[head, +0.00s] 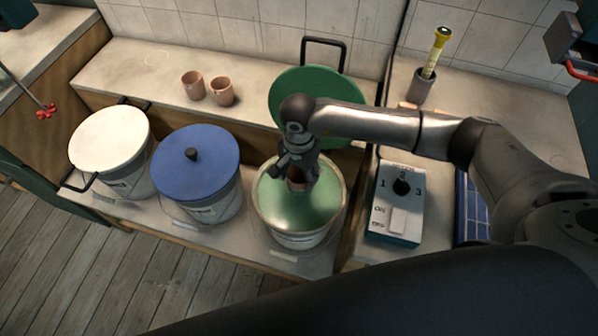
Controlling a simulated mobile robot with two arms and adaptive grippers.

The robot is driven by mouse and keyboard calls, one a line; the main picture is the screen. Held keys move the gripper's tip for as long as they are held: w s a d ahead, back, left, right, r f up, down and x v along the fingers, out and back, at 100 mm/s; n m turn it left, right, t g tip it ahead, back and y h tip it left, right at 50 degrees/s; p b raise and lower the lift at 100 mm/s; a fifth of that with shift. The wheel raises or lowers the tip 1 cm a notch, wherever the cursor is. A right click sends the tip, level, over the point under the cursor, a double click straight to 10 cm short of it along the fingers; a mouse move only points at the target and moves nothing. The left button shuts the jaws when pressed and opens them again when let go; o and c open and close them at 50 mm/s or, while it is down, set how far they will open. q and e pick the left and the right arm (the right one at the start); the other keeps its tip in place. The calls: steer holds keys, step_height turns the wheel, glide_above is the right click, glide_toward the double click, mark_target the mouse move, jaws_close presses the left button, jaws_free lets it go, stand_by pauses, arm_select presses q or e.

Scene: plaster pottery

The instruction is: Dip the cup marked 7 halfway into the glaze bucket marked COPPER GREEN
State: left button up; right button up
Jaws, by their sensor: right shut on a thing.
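My right gripper (297,172) reaches in from the right and is shut on a reddish-brown cup (298,185). The cup is mostly hidden by the gripper, and I cannot read a number on it. It is over the open bucket (299,240) of green glaze (290,211), inside the rim as seen from above. I cannot tell whether its lower part is in the glaze. The bucket's label is too small to read. A green lid (285,98) with a black handle leans against the wall behind the bucket. My left gripper is out of view.
Left of the green bucket stand a blue-lidded bucket (215,170) and a white-lidded bucket (112,135). Two pink cups (222,91) stand on the ledge behind. A control box (396,215) with a dial stands to the right. A grey holder (420,88) holds a yellow tool.

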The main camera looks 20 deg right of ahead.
stand_by(0.5)
step_height(320, 180, up, 8)
steer(key=p, duration=0.4)
stand_by(0.3)
stand_by(0.3)
